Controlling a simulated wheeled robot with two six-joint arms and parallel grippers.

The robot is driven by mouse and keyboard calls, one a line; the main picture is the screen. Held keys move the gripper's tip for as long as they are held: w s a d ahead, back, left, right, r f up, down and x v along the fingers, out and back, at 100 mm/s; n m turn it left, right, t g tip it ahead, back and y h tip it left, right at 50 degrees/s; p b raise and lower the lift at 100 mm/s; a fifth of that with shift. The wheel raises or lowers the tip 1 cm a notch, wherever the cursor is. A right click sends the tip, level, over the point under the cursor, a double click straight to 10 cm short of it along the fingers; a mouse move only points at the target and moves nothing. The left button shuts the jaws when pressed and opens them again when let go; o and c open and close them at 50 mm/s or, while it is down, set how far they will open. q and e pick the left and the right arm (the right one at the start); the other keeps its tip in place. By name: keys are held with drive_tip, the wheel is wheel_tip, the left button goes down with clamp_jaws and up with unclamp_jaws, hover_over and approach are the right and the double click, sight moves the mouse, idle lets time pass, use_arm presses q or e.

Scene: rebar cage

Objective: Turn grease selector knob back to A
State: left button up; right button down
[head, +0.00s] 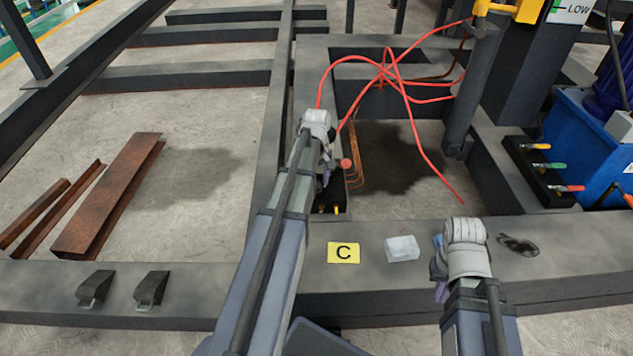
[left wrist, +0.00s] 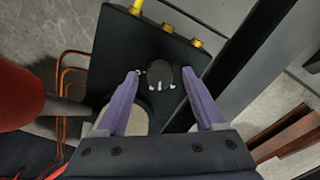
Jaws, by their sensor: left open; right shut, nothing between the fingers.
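The grease selector knob (left wrist: 160,76) is a small dark round knob with pale marks along its lower edge, on a black plate (left wrist: 115,50) in the left wrist view. My left gripper (left wrist: 161,88) is open, with one purple finger on each side of the knob; I cannot tell whether they touch it. In the head view my left gripper (head: 328,177) reaches down by the frame opening, and my arm hides the knob. No letter A is readable by the knob. My right gripper (head: 438,268) is shut and empty above the front beam, partly hidden by its wrist.
Brass fittings (left wrist: 196,42) line the plate's edge. A red rounded part (head: 346,163) is close beside my left gripper. Red hoses (head: 400,90) loop over the opening.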

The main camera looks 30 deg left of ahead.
sight(317, 185)
use_arm(q)
drive_tip(key=shift+r, duration=0.2)
wheel_tip(317, 185, up, 8)
drive_tip(key=p, duration=0.8)
drive_tip(key=shift+f, duration=0.25)
drive_tip(key=m, duration=0.3)
drive_tip(key=shift+m, duration=0.4)
drive_tip(key=m, duration=0.4)
drive_tip(key=shift+m, duration=0.4)
drive_tip(key=m, duration=0.4)
drive_tip(key=shift+f+m, duration=0.1)
drive_tip(key=shift+m, duration=0.2)
drive_tip(key=m, duration=0.4)
drive_tip(key=shift+m, duration=0.4)
